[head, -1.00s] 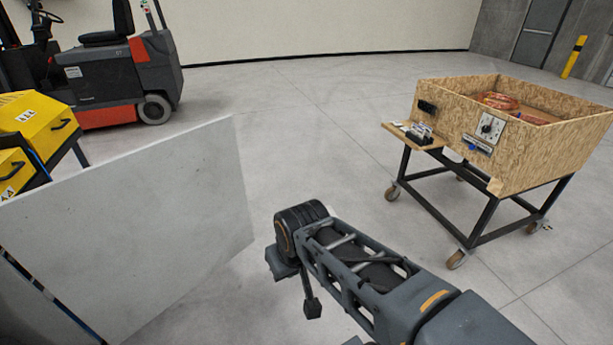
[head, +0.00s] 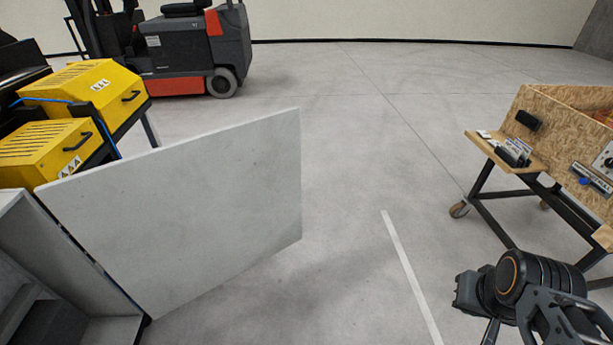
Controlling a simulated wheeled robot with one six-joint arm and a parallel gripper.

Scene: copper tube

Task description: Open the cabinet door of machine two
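A large pale grey cabinet door (head: 190,205) stands swung out from the cabinet (head: 45,250) at the lower left. Its hinge side is by the cabinet's edge and its free edge points to the right. Part of the cabinet's dark inside with a shelf shows at the bottom left corner. My gripper (head: 470,300) is at the lower right, well to the right of the door and apart from it. Its fingers are small and partly cut off or hidden by the wrist, so I cannot tell whether it is open.
Yellow boxes (head: 70,90) on a dark stand are behind the door. A red and grey forklift (head: 190,50) is at the back. A wooden crate cart (head: 560,130) with black legs stands at the right. The floor between door and cart is clear.

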